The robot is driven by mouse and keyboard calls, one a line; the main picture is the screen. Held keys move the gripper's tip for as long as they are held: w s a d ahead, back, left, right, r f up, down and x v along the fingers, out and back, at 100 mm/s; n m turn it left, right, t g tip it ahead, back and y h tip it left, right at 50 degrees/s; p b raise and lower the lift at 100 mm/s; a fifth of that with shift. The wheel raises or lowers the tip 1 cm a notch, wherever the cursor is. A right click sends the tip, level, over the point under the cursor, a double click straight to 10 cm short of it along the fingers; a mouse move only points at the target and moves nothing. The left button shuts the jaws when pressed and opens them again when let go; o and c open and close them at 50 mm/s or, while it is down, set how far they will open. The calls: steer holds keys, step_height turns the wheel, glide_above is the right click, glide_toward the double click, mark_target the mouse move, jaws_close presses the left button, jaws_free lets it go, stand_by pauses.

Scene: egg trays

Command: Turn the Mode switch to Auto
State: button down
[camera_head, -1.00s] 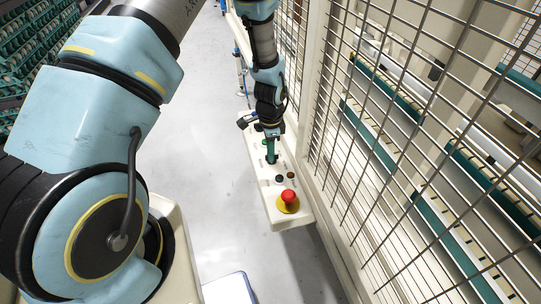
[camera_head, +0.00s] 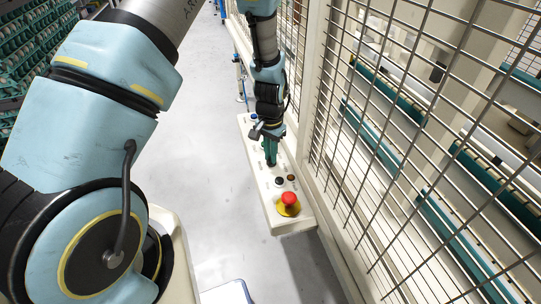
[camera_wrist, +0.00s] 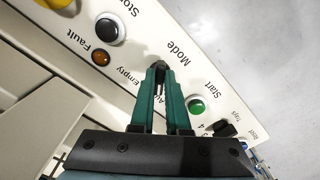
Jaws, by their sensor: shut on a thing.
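The white control panel (camera_head: 262,207) stands beside the fence, and its top also shows in the wrist view (camera_wrist: 215,70). My gripper (camera_wrist: 161,72) points down at the panel with its green fingers closed on the Mode switch (camera_wrist: 160,65). Only a small dark part of the switch shows between the fingertips. The "Mode" label lies just beyond it. "Empty" is printed left of the fingers, and the "Auto" label is partly hidden between them. Which way the switch points cannot be told. In the head view my gripper (camera_head: 270,154) hides the switch.
The wrist view shows a green Start button (camera_wrist: 196,106), a black Stop button (camera_wrist: 110,29), an orange Fault lamp (camera_wrist: 101,57) and a black selector (camera_wrist: 225,128). A red emergency stop (camera_head: 288,199) sits at the panel's near end. A wire fence (camera_head: 345,130) runs close along the right.

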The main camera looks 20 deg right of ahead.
stand_by(0.4)
steer(key=c, duration=0.9)
jaws_free()
steer(key=shift+r, duration=0.1)
step_height(320, 180, up, 11)
steer(key=b, duration=0.2)
steer(key=shift+f, duration=0.2)
